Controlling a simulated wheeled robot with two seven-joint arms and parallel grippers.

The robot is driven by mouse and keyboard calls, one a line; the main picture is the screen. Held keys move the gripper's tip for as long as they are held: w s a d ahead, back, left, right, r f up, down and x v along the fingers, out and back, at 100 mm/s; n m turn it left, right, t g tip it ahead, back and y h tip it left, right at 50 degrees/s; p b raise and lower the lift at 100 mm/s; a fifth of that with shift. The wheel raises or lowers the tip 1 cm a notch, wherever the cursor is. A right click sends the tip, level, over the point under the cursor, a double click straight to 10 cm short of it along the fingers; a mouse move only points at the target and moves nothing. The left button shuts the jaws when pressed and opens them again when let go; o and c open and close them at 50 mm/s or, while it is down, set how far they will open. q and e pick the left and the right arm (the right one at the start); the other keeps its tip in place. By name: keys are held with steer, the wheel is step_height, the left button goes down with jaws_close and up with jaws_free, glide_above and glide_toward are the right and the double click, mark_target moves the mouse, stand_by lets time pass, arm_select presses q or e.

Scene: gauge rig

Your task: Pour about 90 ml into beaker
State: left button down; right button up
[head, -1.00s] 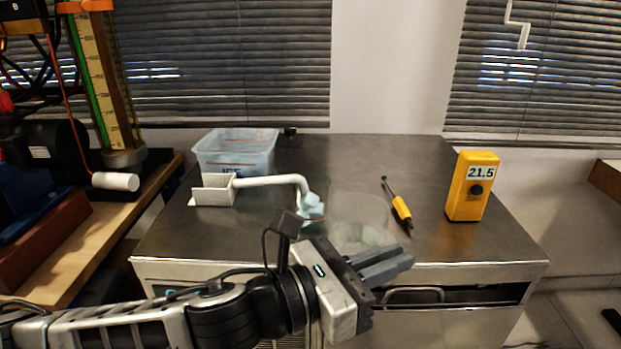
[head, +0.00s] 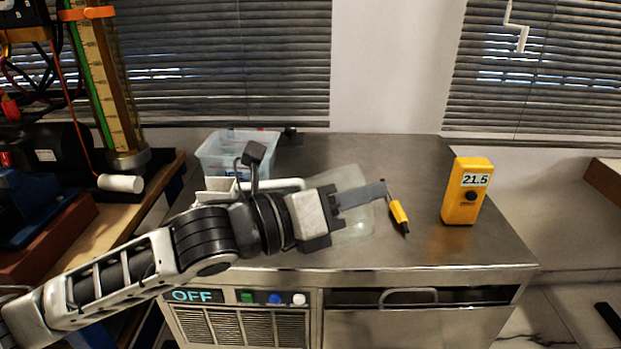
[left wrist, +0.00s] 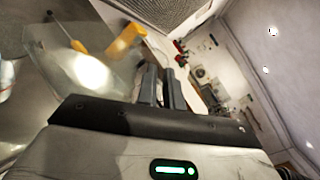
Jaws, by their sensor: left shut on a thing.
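A clear, see-through vessel, likely the beaker (head: 352,233), is at the front middle of the steel top, partly behind my left gripper (head: 385,190). It looks tilted, and I cannot see any liquid level in it. In the left wrist view the clear vessel (left wrist: 88,72) shows beside the fingers (left wrist: 162,88). The left gripper's fingers are close together, shut on the vessel's wall as far as I can tell. My right gripper is not in view.
A blue-tinted tub (head: 225,152) stands at the back left. A yellow-handled tool (head: 398,211) lies right of the fingers. A yellow box reading 21.5 (head: 465,192) stands at the right. The front panel display (head: 193,295) reads OFF, beside several buttons. The back right top is clear.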

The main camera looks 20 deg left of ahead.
mark_target(354, 171)
arm_select(q)
steer(key=shift+w+a+r+n, duration=0.2)
steer(key=shift+r+n, duration=0.2)
steer(key=shift+r, duration=0.05)
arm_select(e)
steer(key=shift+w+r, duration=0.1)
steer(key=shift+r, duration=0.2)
arm_select(q)
steer(key=shift+w+a+r+n+p, duration=0.1)
steer(key=shift+r+n+p, duration=0.2)
steer(key=shift+p, duration=0.1)
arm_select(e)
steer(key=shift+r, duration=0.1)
arm_select(q)
steer(key=shift+r, duration=0.2)
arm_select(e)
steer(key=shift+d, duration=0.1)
arm_select(q)
steer(key=shift+w+a+r+n+p, duration=0.15)
steer(key=shift+r+n+p, duration=0.05)
steer(key=shift+n+p, duration=0.2)
steer(key=shift+w+a+r+n, duration=0.1)
steer(key=shift+w+r+n, duration=0.05)
steer(key=shift+r+n, duration=0.15)
steer(key=shift+w+a+p, duration=0.1)
steer(key=shift+w+p, duration=0.05)
steer(key=shift+p, duration=0.15)
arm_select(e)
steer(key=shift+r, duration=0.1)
